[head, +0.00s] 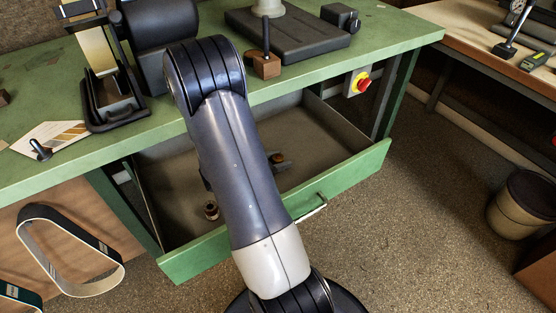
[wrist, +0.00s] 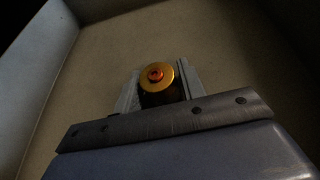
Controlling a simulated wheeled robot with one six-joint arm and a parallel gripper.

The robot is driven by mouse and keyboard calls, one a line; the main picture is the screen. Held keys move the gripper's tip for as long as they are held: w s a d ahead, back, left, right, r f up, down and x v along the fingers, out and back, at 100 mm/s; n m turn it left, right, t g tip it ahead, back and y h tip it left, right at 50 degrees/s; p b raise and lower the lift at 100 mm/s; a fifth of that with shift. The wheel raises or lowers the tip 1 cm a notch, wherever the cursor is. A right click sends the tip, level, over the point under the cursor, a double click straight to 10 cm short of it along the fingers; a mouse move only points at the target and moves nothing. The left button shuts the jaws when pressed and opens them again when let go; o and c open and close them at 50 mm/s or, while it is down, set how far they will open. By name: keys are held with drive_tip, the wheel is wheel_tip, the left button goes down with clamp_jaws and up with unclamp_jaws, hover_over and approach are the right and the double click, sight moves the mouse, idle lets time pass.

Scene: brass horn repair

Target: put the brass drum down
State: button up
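The brass drum (wrist: 157,78) shows in the wrist view with a gold round top, an orange-red centre and a dark body. My gripper (wrist: 160,88) has one pale finger close against each side of it and looks shut on it. Beneath is the beige floor of the open drawer (wrist: 105,50); I cannot tell whether the drum touches it. In the head view my arm hides the gripper and much of the drawer (head: 165,175).
A small brown spool-like piece (head: 211,210) stands in the drawer's front left, and a small brass-coloured piece (head: 278,158) shows right of my arm. The green bench (head: 300,82) overhangs the drawer's back. The drawer's right part is clear.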

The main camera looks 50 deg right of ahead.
drive_tip(key=shift+o, duration=1.3)
drive_tip(key=shift+a+r, duration=0.1)
drive_tip(key=shift+r, duration=0.15)
drive_tip(key=p+v, duration=0.2)
drive_tip(key=v, duration=0.9)
drive_tip(key=shift+f, duration=0.15)
drive_tip(key=shift+a, duration=0.4)
drive_tip(key=shift+c, duration=0.4)
